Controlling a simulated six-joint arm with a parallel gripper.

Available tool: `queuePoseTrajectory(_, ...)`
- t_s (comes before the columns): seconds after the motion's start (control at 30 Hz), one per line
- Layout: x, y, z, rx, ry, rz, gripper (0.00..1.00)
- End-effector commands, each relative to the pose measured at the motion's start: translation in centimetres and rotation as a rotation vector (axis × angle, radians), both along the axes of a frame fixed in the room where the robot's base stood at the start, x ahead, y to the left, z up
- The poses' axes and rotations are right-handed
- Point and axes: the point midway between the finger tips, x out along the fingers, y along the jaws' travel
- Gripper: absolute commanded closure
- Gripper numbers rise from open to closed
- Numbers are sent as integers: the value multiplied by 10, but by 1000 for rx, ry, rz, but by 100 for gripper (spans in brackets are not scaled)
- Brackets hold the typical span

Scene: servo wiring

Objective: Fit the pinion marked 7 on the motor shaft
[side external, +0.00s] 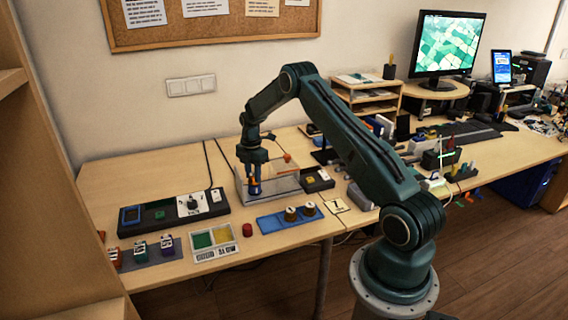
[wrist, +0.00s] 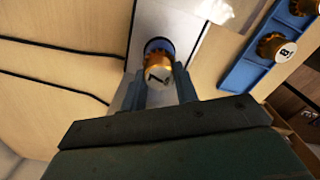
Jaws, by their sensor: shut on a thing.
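My gripper (wrist: 162,84) is shut on a brass-coloured pinion (wrist: 159,68) whose pale top bears a dark mark that looks like a 7. A dark blue round part, seemingly the motor (wrist: 157,45), shows right behind the pinion on a pale metal plate (wrist: 150,17). The shaft itself is hidden, so I cannot tell whether the pinion is on it or above it. In the side view my gripper (side external: 253,180) points down at the left part of the metal and clear-walled unit, with blue at its tips; the pinion there is too small to make out.
A blue rack (side external: 270,223) in front holds two more pinions (side external: 291,214); one reads 8 in the wrist view (wrist: 276,47). A dark control panel (side external: 160,217), a tray with green and yellow sections (side external: 215,250) and a red knob (side external: 247,230) lie to the left.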

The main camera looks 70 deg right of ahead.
Motion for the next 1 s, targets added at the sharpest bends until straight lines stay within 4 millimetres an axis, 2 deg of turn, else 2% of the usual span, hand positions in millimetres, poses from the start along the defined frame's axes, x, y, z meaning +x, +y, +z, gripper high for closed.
queuePoseTrajectory(0.23, 0, 0, -4, 0, -1, 0, 94)
queuePoseTrajectory(0.27, 0, 0, -4, 0, -1, 0, 68)
queuePoseTrajectory(0.3, 0, 0, -4, 0, -1, 0, 61)
queuePoseTrajectory(0.67, 0, 0, -2, 0, 0, 0, 61)
queuePoseTrajectory(1.0, 0, 0, 14, 0, -1, 0, 61)
